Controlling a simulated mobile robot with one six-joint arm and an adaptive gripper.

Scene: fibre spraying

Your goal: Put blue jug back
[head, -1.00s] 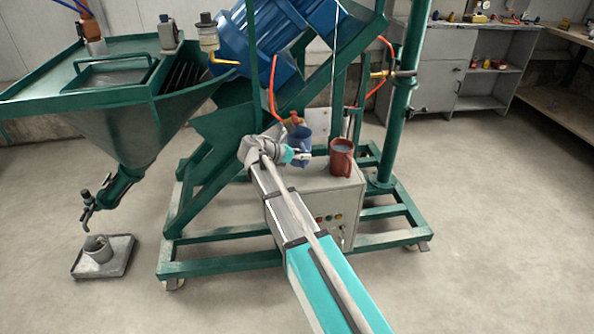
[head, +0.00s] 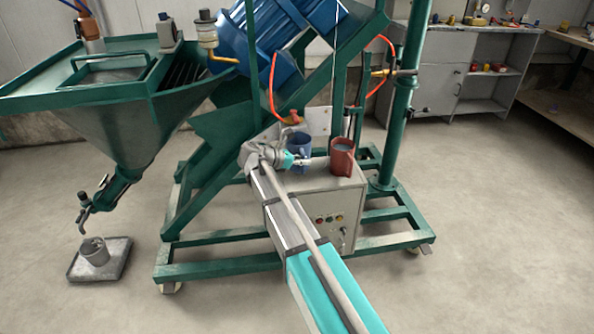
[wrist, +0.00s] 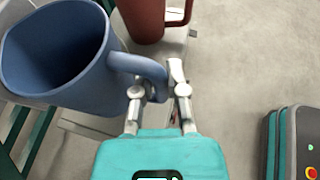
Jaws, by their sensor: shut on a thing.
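The blue jug (head: 299,146) is at the back left of the top of the grey control box (head: 318,177). In the wrist view the blue jug (wrist: 62,62) is large at the upper left, with its open mouth showing. My gripper (head: 300,161) is shut on the jug's handle; the wrist view shows the gripper's fingers (wrist: 160,90) around the handle. The jug looks upright in the head view. Whether its base touches the box top cannot be told.
A red jug (head: 342,158) stands on the box just right of the blue jug. The green machine frame (head: 215,185) surrounds the box. A grey tray (head: 112,268) with a grey cup (head: 94,251) is on the floor at left. Open floor lies to the right.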

